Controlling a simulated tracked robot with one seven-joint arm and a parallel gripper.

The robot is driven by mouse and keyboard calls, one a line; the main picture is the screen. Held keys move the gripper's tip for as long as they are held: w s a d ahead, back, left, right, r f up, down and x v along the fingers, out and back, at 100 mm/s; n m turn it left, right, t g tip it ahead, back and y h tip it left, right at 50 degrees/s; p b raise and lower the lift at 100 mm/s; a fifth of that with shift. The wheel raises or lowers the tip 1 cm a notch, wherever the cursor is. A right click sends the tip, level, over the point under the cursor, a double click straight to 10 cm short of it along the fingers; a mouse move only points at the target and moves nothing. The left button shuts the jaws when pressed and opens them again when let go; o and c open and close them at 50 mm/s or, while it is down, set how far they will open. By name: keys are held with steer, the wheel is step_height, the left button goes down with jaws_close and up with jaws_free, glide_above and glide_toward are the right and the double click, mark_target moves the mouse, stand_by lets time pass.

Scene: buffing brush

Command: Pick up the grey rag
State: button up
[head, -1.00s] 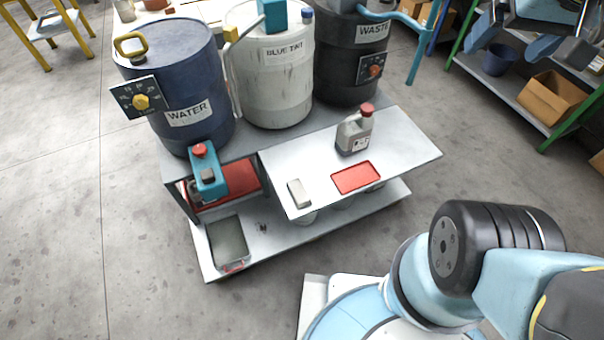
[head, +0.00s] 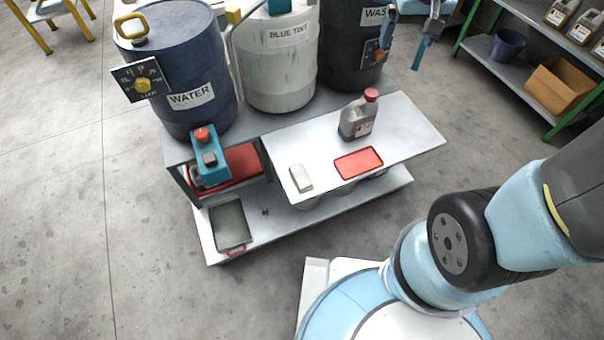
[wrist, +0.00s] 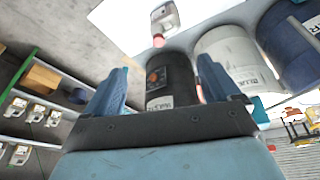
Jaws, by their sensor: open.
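A small pale grey folded-looking pad (head: 301,178) lies on the white tabletop (head: 415,135), near its left front corner. It is the likeliest grey rag, but I cannot make out its cloth for sure. In the wrist view I cannot see it. My gripper (wrist: 163,66) is open, with its two blue fingers apart and nothing between them. The black WASTE drum (wrist: 170,80) shows beyond the fingers. In the head view my gripper (head: 410,32) is at the top, in front of the WASTE drum's right side, well away from the pad.
A red tray (head: 358,163) and a grey red-capped bottle (head: 358,118) share the tabletop. Blue WATER (head: 180,65) and white BLUE TINT (head: 282,70) drums stand behind. A teal red-capped container (head: 209,155) is at left. Green-framed shelves (head: 510,82) stand at right.

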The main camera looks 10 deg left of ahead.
steer(key=w+a+f+n+g, duration=0.1)
steer(key=w+a+f, duration=0.2)
steer(key=a+f, duration=0.45)
steer(key=n+g, duration=0.3)
glide_above(301, 174)
step_height(301, 174, down, 31)
steer(key=shift+s+f, duration=0.1)
steer(key=shift+f, duration=6.55)
steer(key=shift+c, duration=0.2)
steer(key=c, duration=1.1)
